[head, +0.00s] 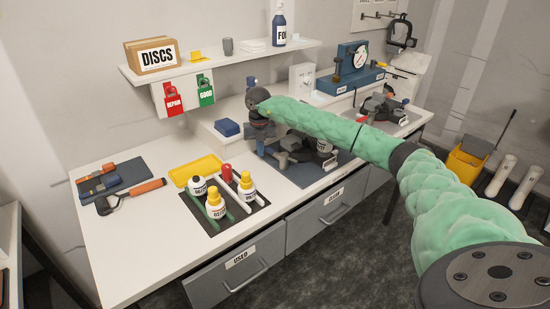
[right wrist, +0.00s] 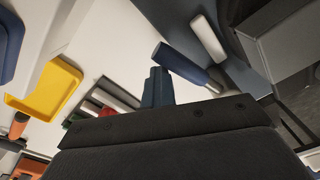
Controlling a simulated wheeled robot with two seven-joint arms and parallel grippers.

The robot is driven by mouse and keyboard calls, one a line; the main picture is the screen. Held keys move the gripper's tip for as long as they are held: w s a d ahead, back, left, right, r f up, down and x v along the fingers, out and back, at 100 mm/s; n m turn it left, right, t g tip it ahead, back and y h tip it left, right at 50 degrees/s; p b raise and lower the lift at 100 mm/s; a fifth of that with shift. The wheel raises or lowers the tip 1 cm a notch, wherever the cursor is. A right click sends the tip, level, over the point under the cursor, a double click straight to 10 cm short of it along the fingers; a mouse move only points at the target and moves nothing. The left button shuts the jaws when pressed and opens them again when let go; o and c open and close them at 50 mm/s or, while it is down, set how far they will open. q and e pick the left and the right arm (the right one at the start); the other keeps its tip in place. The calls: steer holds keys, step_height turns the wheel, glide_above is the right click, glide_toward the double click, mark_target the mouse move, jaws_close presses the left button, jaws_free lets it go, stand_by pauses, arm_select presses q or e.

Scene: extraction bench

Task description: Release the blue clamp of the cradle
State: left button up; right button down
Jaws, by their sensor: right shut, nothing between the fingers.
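The cradle (head: 300,154), a dark grey device on a blue-grey mat, stands at the middle of the bench, partly hidden by my right arm. A blue handle, which looks like the blue clamp (head: 283,160), sticks up at its front left. In the right wrist view the blue clamp handle (right wrist: 176,61) lies tilted on a metal shank, just right of the fingertips. My right gripper (right wrist: 158,86) is shut and empty, close beside the handle; I cannot tell whether they touch. In the head view my right gripper (head: 262,140) is at the cradle's left side. My left gripper is not in view.
A white handle (right wrist: 208,40) lies beyond the blue one. A blue box (head: 227,128) stands behind. The bench's front left is clear.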

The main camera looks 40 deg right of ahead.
steer(key=r, duration=0.1)
steer(key=d+r, duration=0.1)
steer(key=r, duration=0.2)
steer(key=shift+w+d+r+p, duration=0.1)
steer(key=shift+w+d+p, duration=0.05)
steer(key=shift+w+p, duration=0.15)
steer(key=shift+s+d+r+p, duration=0.3)
steer(key=shift+s+r+p, duration=0.05)
steer(key=shift+s+r, duration=0.3)
steer(key=shift+a+r+p, duration=0.2)
steer(key=shift+a+r, duration=0.05)
steer(key=shift+r, duration=0.3)
steer(key=shift+a+r+p, duration=0.2)
steer(key=shift+r, duration=0.3)
steer(key=shift+r, duration=0.1)
